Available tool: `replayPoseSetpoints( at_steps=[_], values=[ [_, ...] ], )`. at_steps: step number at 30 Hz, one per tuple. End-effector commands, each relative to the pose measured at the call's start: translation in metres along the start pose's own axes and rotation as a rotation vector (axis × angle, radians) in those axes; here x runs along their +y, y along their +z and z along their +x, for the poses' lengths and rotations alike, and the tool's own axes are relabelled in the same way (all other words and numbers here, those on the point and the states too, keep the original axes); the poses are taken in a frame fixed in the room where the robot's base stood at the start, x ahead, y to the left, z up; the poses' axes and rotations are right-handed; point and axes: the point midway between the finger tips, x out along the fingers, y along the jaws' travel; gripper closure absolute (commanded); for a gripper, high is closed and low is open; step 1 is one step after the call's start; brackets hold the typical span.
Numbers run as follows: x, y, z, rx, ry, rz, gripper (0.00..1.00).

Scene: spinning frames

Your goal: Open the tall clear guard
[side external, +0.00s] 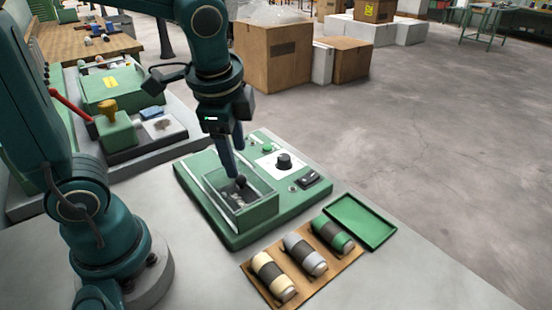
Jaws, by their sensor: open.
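A green machine (296,205) stands on the grey bench in the middle of the view. On its left part is a box-like bay with clear-looking walls, which seems to be the clear guard (258,212); its see-through faces are hard to make out. A dark round knob (241,181) shows at the bay, just below my fingers. My gripper (236,160) points down above the bay, jaws open. I cannot tell whether a finger touches the knob or the guard.
A black dial (284,161) and a dark switch (308,180) sit on the machine's right part. A wooden rack (305,285) with three spools and an empty green tray (360,221) lie in front. Another green machine with a red lever (70,103) stands at left.

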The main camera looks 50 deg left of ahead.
Motion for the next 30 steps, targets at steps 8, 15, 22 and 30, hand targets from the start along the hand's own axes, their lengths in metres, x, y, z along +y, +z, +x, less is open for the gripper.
replayPoseSetpoints(
  at_steps=[8, 15, 22, 30],
  values=[
    [0.003, 0.001, 0.026, -0.016, 0.016, 0.004, 0.43],
    [0.003, 0.001, 0.05, -0.013, 0.014, 0.003, 0.43],
    [0.003, 0.0, 0.054, -0.009, 0.011, 0.002, 0.43],
    [0.003, 0.0, 0.054, -0.009, 0.012, 0.003, 1.0]
  ],
)
